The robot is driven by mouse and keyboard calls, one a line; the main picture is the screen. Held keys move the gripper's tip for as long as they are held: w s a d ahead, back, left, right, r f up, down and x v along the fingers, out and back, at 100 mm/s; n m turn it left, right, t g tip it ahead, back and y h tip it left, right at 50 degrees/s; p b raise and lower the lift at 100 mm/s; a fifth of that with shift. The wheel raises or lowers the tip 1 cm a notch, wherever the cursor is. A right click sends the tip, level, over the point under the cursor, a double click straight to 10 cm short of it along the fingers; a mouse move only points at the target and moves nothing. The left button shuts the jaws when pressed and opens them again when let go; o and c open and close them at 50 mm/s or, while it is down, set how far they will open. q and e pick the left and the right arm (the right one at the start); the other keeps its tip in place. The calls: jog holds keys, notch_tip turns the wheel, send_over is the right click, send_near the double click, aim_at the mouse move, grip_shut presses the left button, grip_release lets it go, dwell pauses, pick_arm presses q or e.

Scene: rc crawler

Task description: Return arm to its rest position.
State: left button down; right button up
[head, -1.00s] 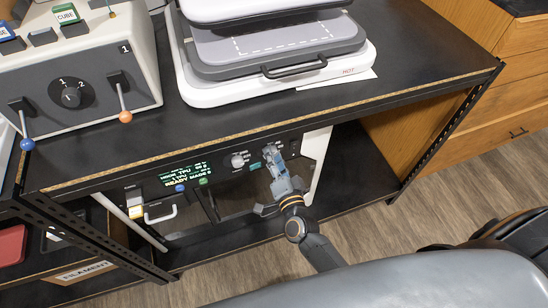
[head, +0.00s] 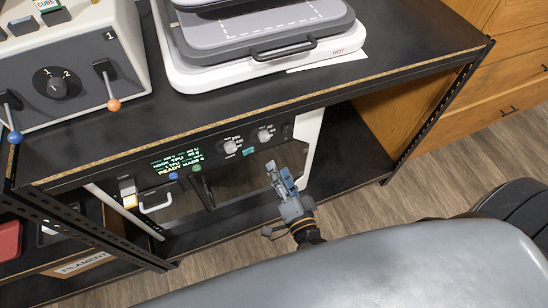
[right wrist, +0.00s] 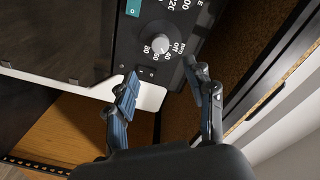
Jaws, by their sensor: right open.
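My right gripper (head: 280,178) is in front of the machine on the lower shelf, below the workbench edge. In the right wrist view my right gripper (right wrist: 163,90) is open, with its two fingers apart and nothing between them. Beyond the fingers is a white dial (right wrist: 160,43) with numbers around it, on a dark panel. The gripper appears apart from the panel. My left gripper does not show.
The machine's panel has a green-text display (head: 177,160) and two knobs, one at the right (head: 265,135). Above, the black workbench (head: 130,128) bears a white press (head: 275,65) and a lever box (head: 75,70). Open floor (head: 405,180) lies at the right.

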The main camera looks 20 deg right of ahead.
jog(key=shift+s, duration=0.65)
